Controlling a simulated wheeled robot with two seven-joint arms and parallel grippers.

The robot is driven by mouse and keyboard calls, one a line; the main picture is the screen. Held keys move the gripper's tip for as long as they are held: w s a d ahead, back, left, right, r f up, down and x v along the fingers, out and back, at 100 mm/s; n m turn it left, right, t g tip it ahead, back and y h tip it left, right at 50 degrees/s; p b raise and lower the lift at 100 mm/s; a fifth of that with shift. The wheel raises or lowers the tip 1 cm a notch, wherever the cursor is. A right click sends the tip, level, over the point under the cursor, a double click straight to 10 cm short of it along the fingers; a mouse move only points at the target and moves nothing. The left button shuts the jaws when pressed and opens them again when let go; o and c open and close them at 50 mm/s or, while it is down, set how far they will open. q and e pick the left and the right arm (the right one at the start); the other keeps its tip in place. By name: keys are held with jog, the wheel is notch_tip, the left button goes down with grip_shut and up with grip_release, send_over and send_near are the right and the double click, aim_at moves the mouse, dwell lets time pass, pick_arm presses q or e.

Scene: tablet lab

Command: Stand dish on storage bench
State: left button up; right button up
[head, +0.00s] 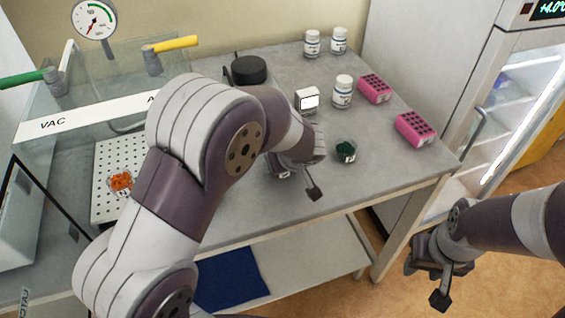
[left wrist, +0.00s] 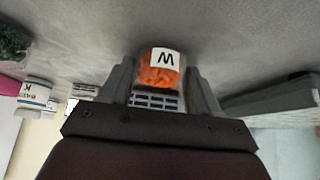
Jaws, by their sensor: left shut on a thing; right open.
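My left gripper (head: 298,182) is low over the grey bench top (head: 390,175). In the left wrist view it is shut on a small clear dish of orange pieces (left wrist: 159,75) with a white label marked M. In the head view my arm and gripper mostly hide this dish. I cannot tell whether it touches the bench. A dish of dark green pieces (head: 346,150) stands on the bench just right of the left gripper. Another dish of orange pieces (head: 121,181) lies on a white perforated shelf at the left. My right gripper (head: 436,283) is open and empty, right of the bench.
White bottles (head: 343,92), a small white device (head: 307,100), a black round object (head: 248,70) and two pink racks (head: 374,89) stand farther back. A glass VAC chamber (head: 60,123) is at left, a lit glass-door cabinet (head: 520,105) at right. The bench's front right is clear.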

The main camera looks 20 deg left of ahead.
pick_arm(q)
jog(key=shift+s+f+b, duration=0.1)
jog(key=shift+f+b, duration=0.05)
jog(key=shift+b, duration=0.15)
jog(key=o, duration=1.1)
jog(key=shift+s+d+r+p, duration=0.1)
jog(key=shift+r+p, duration=0.3)
jog(key=shift+r, duration=0.2)
jog(key=v, duration=1.1)
jog(key=s+a+f+m+g, duration=0.1)
jog(key=s+f, duration=0.1)
jog(key=s+a+f+m+g+h, duration=0.1)
jog(key=s+a+f, duration=0.1)
jog(key=s+a+f+m+g+h, duration=0.1)
jog(key=s+a+f+m, duration=0.1)
jog(key=s, duration=0.1)
jog(key=shift+s+a+f, duration=0.1)
jog(key=shift+a, duration=0.05)
jog(key=s+a+f+m, duration=0.1)
jog(key=s, duration=0.1)
jog(key=s+f+m+h, duration=0.1)
jog(key=s, duration=0.1)
jog(key=s+a+f+m+g, duration=0.1)
jog(key=s, duration=0.1)
jog(key=shift+a+f+h, duration=0.15)
jog(key=shift+a+h, duration=0.2)
jog(key=shift+h, duration=0.05)
jog(key=shift+s, duration=0.15)
jog(key=shift+f, duration=0.1)
